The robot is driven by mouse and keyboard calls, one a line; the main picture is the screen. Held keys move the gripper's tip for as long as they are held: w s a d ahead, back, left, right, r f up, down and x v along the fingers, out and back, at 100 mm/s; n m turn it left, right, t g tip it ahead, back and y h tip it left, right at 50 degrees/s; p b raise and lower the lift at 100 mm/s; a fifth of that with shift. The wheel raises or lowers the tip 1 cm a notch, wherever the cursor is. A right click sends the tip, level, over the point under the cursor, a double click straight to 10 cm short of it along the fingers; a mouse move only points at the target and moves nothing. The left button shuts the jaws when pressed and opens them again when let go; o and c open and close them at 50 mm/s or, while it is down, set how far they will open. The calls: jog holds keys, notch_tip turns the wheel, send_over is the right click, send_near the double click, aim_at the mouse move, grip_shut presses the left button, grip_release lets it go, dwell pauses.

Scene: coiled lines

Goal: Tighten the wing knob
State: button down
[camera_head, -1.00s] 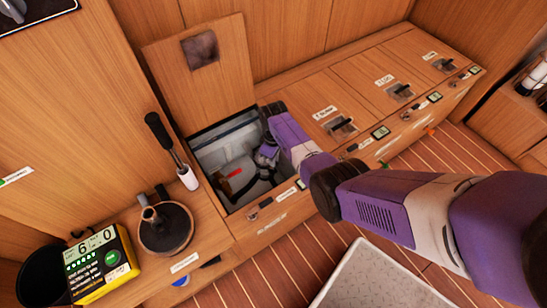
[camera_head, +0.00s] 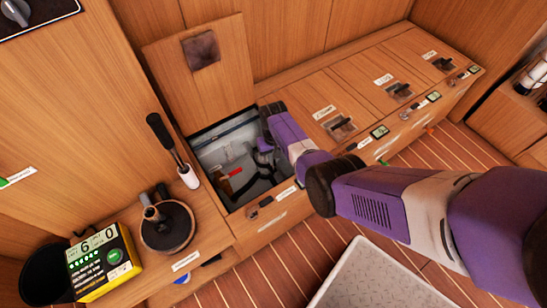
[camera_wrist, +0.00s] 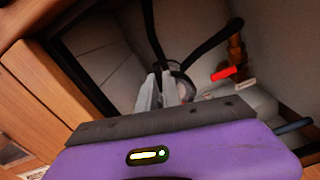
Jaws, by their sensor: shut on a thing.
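The wing knob is mostly hidden between and behind my fingertips; only a small greyish round fitting (camera_wrist: 177,68) shows there in the wrist view. My gripper (camera_wrist: 165,84) is shut on it, with two pale fingers close together. In the head view my gripper (camera_head: 263,163) reaches down into the open locker (camera_head: 225,132), on its right side. Its fingertips and the knob are too small to make out there.
A red-handled lever (camera_wrist: 223,73) sits close right of the fingers in the wrist view, beside a brass fitting (camera_wrist: 236,50). Black hoses rise behind the fingers. The raised lid (camera_head: 215,75) stands behind the locker. Closed lids (camera_head: 335,110) lie to the right.

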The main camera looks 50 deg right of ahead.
dwell(0.4)
jog(key=c, duration=1.5)
grip_release()
jog(key=shift+r+p, duration=1.9)
jog(key=shift+r, duration=2)
